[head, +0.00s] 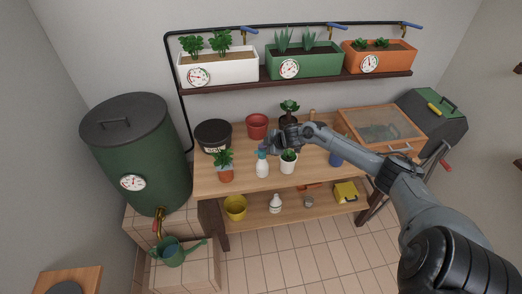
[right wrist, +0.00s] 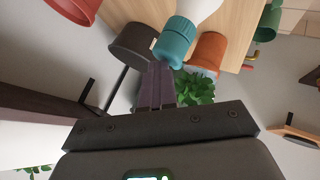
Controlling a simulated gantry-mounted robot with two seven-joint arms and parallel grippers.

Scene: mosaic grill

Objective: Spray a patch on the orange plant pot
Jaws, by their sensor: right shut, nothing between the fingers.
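The small orange plant pot (head: 225,175) with a leafy green plant stands at the front left of the wooden table. In the right wrist view, the orange pot (right wrist: 208,52) shows beyond the bottle, with its leaves (right wrist: 196,87) near my fingers. A white spray bottle (head: 262,170) with a teal head stands upright just right of the pot. My right gripper (head: 266,147) is at the bottle's head, shut and empty. In the right wrist view, its fingers (right wrist: 158,82) end close to the teal head (right wrist: 175,42); I cannot tell whether they touch. My left gripper is out of view.
A black pot (head: 213,135), a red pot (head: 257,126) and a white pot (head: 288,162) with a plant stand around the bottle. A green barrel (head: 140,160) is at the left. A planter shelf (head: 300,82) hangs above. A wooden glazed box (head: 382,125) sits at the table's right.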

